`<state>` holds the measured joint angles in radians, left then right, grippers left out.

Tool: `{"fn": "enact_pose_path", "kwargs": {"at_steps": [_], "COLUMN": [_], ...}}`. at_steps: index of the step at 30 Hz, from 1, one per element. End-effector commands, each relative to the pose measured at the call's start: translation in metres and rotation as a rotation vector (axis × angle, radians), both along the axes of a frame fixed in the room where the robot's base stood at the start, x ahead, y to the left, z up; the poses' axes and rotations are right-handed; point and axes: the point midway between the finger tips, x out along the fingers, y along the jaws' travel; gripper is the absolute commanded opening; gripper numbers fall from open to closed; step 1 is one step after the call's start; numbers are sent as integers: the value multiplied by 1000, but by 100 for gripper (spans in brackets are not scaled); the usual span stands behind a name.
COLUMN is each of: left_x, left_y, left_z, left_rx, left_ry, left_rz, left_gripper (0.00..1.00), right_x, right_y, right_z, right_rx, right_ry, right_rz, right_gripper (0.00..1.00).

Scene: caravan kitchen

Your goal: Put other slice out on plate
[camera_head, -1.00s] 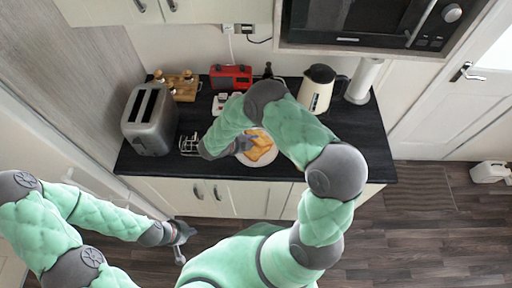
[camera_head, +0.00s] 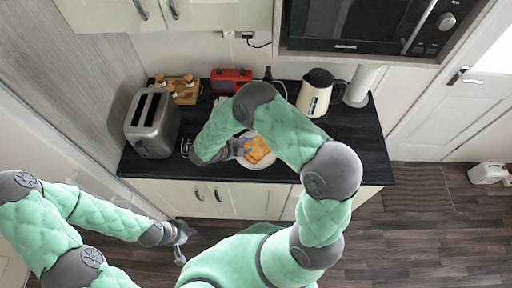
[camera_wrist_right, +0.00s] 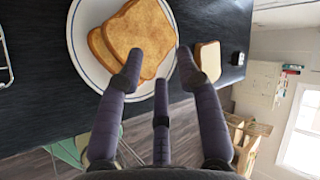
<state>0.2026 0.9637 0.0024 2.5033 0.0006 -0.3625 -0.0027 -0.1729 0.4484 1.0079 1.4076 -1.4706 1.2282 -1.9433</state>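The white plate (camera_head: 263,164) with a blue rim sits near the front of the dark counter. It also shows in the right wrist view (camera_wrist_right: 84,62). Two toasted bread slices lie on it, overlapping: an upper slice (camera_wrist_right: 140,32) and a lower slice (camera_wrist_right: 100,50), partly covered. The slices also show in the head view (camera_head: 257,150). My right gripper (camera_wrist_right: 160,77) is open and empty at the plate's edge, its fingers spread in front of the slices. My left gripper (camera_head: 180,232) hangs low in front of the cabinets, away from the counter; its finger state is unclear.
A grey toaster (camera_head: 152,124) stands at the counter's left, its slots looking dark. A wire rack (camera_head: 186,147) is beside it. A cream kettle (camera_head: 315,94) and red radio (camera_head: 231,80) stand behind. A bread-like block (camera_wrist_right: 208,61) lies beyond the plate. The counter's right is clear.

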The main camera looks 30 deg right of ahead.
Motion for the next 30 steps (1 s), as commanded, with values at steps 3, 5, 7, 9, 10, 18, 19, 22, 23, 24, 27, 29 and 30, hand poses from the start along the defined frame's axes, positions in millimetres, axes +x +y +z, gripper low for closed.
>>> {"fn": "enact_pose_path", "kwargs": {"at_steps": [3, 5, 7, 9, 10, 18, 19, 22, 23, 24, 27, 29, 30], "left_x": [0, 0, 0, 0, 0, 0, 0, 0, 0, 0, 0, 0, 0], "left_y": [0, 0, 0, 0, 0, 0, 0, 0, 0, 0, 0, 0, 0], "left_z": [9, 12, 16, 18, 19, 19, 19, 20, 21, 23, 33, 42, 48], "left_rx": [0, 0, 0, 0, 0, 0, 0, 0, 0, 0, 0, 0, 0], "left_ry": [0, 0, 0, 0, 0, 0, 0, 0, 0, 0, 0, 0, 0], "left_rz": [0, 0, 0, 0, 0, 0, 0, 0, 0, 0, 0, 0, 0], "left_gripper": [0, 0, 0, 0, 0, 0, 0, 0, 0, 0, 0, 0, 0], "right_x": [-2, -3, -4, -5, -5, -6, -6, -6, -6, -6, -7, -7, -8], "right_y": [10, 14, 19, 23, 24, 26, 26, 26, 27, 27, 30, 33, 35], "right_z": [11, 14, 18, 21, 22, 22, 22, 23, 25, 28, 40, 50, 57], "right_rx": [-1, -1, 0, 0, 0, 0, 0, 0, 0, 0, 0, 0, 0], "right_ry": [0, 0, 1, 1, 0, 1, 1, 1, 1, 0, 0, 1, 0], "right_rz": [1, 3, 1, 2, 1, -1, -1, -1, -1, 0, 0, 1, 1], "right_gripper": [35, 35, 35, 35, 35, 35, 35, 35, 35, 35, 35, 35, 35]}}
